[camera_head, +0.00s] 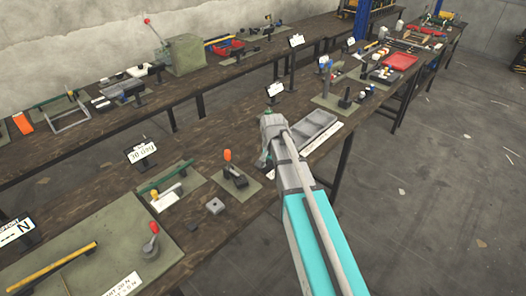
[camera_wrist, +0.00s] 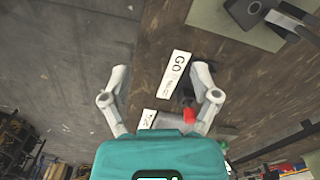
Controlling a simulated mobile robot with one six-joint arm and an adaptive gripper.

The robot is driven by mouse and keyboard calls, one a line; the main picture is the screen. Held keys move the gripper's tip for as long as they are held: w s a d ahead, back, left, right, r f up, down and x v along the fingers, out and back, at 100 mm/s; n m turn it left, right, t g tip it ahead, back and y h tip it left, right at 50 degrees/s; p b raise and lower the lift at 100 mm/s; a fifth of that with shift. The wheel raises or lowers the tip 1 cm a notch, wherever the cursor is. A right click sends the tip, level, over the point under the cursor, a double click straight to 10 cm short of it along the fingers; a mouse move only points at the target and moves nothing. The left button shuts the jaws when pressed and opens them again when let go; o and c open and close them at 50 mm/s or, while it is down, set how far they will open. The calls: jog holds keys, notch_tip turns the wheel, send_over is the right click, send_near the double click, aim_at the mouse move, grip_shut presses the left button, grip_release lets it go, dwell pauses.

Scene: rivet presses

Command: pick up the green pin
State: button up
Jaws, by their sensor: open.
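I cannot make out a green pin for certain in either view. In the head view my gripper (camera_head: 268,140) hangs over the near workbench, just left of a grey compartment tray (camera_head: 322,121). A small dark green patch shows at the gripper's lower end, and I cannot tell what it is. In the wrist view my gripper (camera_wrist: 160,68) has its two fingers spread wide, with nothing held between them. Beyond the fingers are a white label reading GO (camera_wrist: 175,74), a second white label (camera_wrist: 150,118) and a small red piece (camera_wrist: 189,115), partly hidden by the gripper.
Left of my gripper, a small press with an orange knob (camera_head: 228,156) stands on a green-grey plate. A small grey block (camera_head: 215,206) lies in front of it. Further right stand posts and a red tray (camera_head: 400,61). A second workbench (camera_head: 190,88) runs behind.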

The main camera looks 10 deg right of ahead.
jog(key=w+r+m+p, duration=0.2)
jog(key=w+r+m, duration=0.1)
jog(key=w, duration=0.4)
jog(key=w+r+m+p, duration=0.3)
jog(key=w, duration=0.4)
jog(key=shift+r+m, duration=0.25)
jog(key=shift+m, duration=0.05)
jog(key=shift+s, duration=0.1)
notch_tip(320, 180, down, 9)
jog(key=b, duration=0.8)
jog(key=shift+r, duration=0.2)
jog(key=shift+b, duration=0.3)
jog(key=shift+s+f+b, duration=0.1)
jog(key=shift+f+b, duration=2.45)
jog(key=shift+f, duration=0.05)
grip_shut()
